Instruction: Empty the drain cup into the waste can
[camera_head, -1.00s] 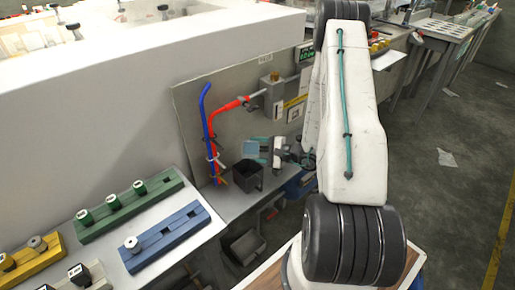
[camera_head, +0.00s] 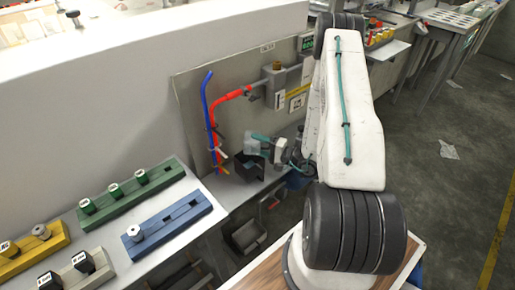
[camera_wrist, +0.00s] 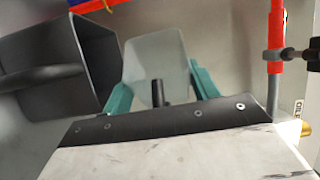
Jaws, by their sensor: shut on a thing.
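The drain cup, a pale grey translucent cup (camera_head: 251,147), is held at the end of my arm. In the wrist view the cup (camera_wrist: 155,68) sits between two teal fingers. My gripper (camera_head: 263,146) is shut on it, and the fingers also show in the wrist view (camera_wrist: 160,88). The waste can, a dark square open box (camera_head: 249,166), stands on the bench just below the cup. In the wrist view the waste can (camera_wrist: 92,65) fills the left side, turned on its side by the rolled camera. I cannot see the cup's contents.
Blue (camera_head: 208,115) and red (camera_head: 217,125) tubes rise close behind the can, against a grey panel. The red tube also shows at right in the wrist view (camera_wrist: 277,40). Green (camera_head: 135,190) and blue (camera_head: 168,226) racks lie on the bench at left.

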